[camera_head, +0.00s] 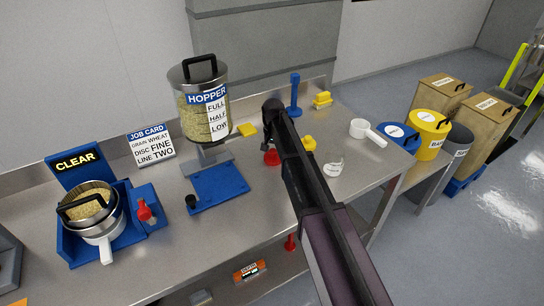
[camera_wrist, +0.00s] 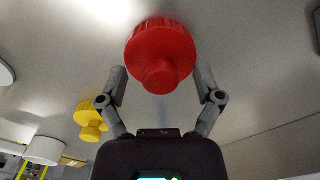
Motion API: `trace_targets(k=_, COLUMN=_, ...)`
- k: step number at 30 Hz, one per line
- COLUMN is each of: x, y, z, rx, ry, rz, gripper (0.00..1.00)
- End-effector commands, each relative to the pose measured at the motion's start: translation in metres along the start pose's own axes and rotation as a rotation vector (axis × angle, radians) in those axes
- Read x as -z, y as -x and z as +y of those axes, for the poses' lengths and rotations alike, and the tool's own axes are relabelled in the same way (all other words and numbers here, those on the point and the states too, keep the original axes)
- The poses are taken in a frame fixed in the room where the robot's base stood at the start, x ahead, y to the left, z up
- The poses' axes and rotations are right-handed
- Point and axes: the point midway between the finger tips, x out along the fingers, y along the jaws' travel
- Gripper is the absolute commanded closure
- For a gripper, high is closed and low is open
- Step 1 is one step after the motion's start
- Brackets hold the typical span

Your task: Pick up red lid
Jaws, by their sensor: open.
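The red lid (camera_head: 271,157) lies on the steel bench, just left of my arm in the head view, where my arm partly hides it. In the wrist view the red lid (camera_wrist: 160,54) is a ribbed round disc with a round knob, and it fills the upper middle. My gripper (camera_wrist: 161,82) is open, with one finger on each side of the lid's knob side. The fingers look apart from the lid; the exact gap cannot be told. In the head view the fingers are hard to make out beside the dark arm end.
A yellow knobbed piece (camera_head: 309,143) stands close by on the right, and it also shows in the wrist view (camera_wrist: 90,120). A clear cup (camera_head: 333,167) and a white scoop (camera_head: 360,129) are further right. The hopper (camera_head: 203,100) and its blue base (camera_head: 219,186) stand left.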

Motion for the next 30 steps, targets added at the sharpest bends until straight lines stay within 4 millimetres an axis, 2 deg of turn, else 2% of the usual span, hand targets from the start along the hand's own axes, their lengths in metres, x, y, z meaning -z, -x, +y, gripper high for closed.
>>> trace_targets(k=5, x=0.0000, y=0.0000, z=-0.0001, rx=0.000, ry=0.000, rz=0.000, gripper=0.16)
trace_targets(k=9, x=-0.0001, y=0.0000, z=-0.0002, rx=0.000, ry=0.000, rz=0.000, gripper=0.57)
trace_targets(k=12, x=-0.0001, y=0.0000, z=-0.0002, rx=0.000, ry=0.000, rz=0.000, gripper=0.81)
trace_targets(k=30, x=-0.0002, y=0.0039, z=-0.0006, rx=0.000, ry=0.001, rz=0.000, gripper=0.83)
